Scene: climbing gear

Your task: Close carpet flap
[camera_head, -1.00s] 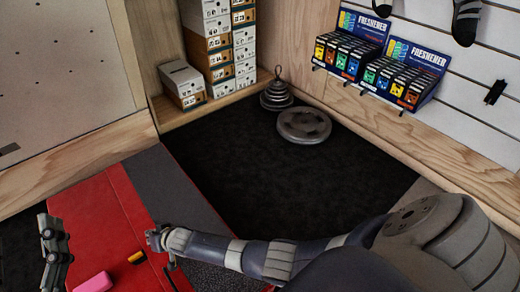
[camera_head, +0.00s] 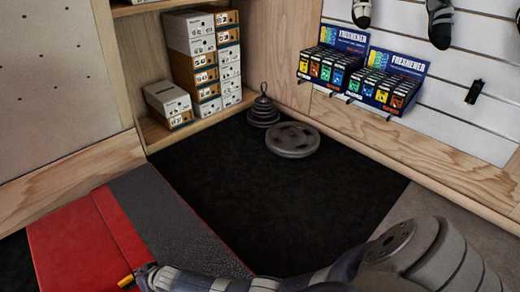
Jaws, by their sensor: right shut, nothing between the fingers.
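A crash mat lies on the floor at the lower left, with a red face (camera_head: 65,240) and a dark grey carpet strip (camera_head: 160,205) along its right side. A narrow red band runs between the two. I cannot tell from this view whether the carpet strip lies fully flat. My right gripper (camera_head: 143,272) is at the bottom edge, low over the border of red and grey, shut and empty; its tips are small and partly hidden by my arm. My left gripper is out of view.
Black floor (camera_head: 275,200) is open to the right. Weight plates (camera_head: 292,140) lie at the back, near stacked shoe boxes (camera_head: 207,60) and freshener displays (camera_head: 391,80).

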